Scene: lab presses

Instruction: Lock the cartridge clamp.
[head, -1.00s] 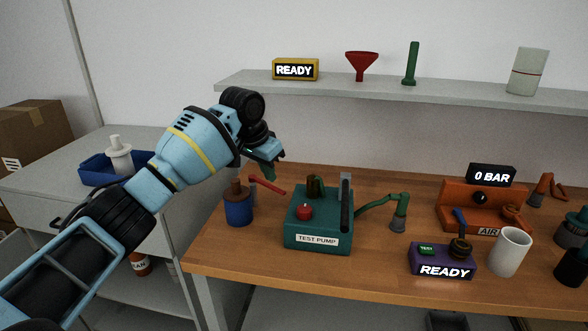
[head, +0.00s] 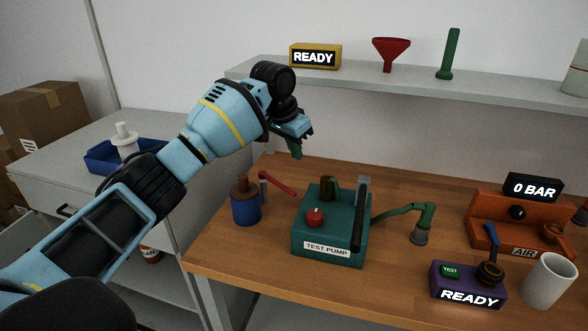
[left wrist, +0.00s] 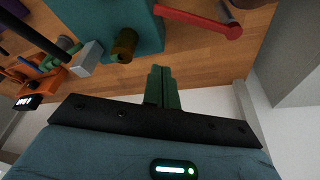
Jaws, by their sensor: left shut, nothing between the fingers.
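A red lever (head: 277,183) slopes down to the right from a short grey post behind a blue cylinder (head: 246,209) with a brown top, at the bench's left end. No label marks either as the cartridge clamp. In the left wrist view the red lever (left wrist: 195,20) and its post show at the top. My left gripper (head: 297,152) is shut and empty, above the back of the bench, beyond the lever and apart from it. Its green fingers (left wrist: 162,76) are together in the left wrist view. My right gripper is out of view.
Farther right are a purple READY box (head: 455,287) with a blue lever, an orange AIR unit (head: 490,222) and a white mug (head: 548,281). A shelf (head: 375,82) runs behind.

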